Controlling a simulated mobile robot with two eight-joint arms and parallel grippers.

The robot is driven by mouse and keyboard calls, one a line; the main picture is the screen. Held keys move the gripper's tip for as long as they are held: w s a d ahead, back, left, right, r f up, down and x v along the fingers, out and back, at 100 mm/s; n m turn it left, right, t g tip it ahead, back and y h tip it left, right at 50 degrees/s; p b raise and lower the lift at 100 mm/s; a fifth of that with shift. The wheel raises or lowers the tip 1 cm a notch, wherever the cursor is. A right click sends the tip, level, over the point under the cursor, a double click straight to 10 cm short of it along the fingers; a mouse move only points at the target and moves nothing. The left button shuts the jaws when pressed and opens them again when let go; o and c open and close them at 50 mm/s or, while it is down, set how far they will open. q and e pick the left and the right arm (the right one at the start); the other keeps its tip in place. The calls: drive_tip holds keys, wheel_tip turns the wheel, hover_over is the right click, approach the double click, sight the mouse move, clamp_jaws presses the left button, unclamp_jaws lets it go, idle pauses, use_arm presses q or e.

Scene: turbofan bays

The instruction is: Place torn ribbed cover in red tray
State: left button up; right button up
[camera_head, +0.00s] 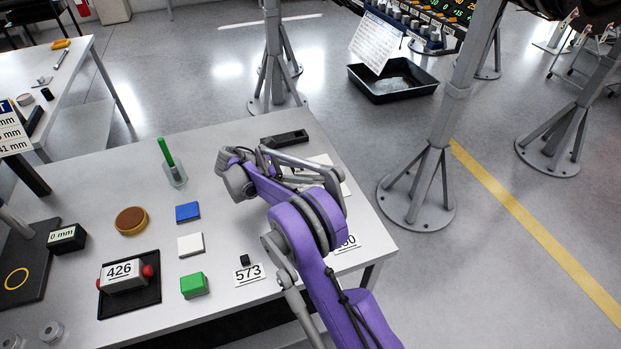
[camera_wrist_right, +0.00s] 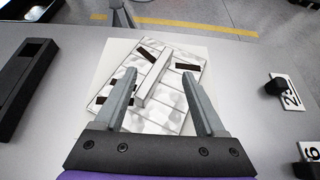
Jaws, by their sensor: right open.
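The torn ribbed cover (camera_wrist_right: 165,118) is a pale, mottled metal plate with a raised central rib and dark slits, in the right wrist view. It lies on a white sheet (camera_wrist_right: 112,62) on the grey table. My right gripper (camera_wrist_right: 159,77) is open, with one finger on either side of the rib, over the plate; I cannot tell whether the fingers touch it. In the head view my right arm hides most of the cover, and the gripper (camera_head: 312,172) points right over that spot. No red tray shows in either view. My left gripper is not in view.
A black case (camera_head: 285,138) lies just beyond the gripper. Nearer are a green block (camera_head: 194,285), a white block (camera_head: 190,244), a blue block (camera_head: 187,211) and a black tray (camera_head: 112,308) holding a part marked 426. The table's right edge is close to the cover.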

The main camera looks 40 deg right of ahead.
sight(310, 174)
drive_tip(key=x, duration=0.4)
drive_tip(key=shift+d, duration=0.15)
clamp_jaws()
idle(1.2)
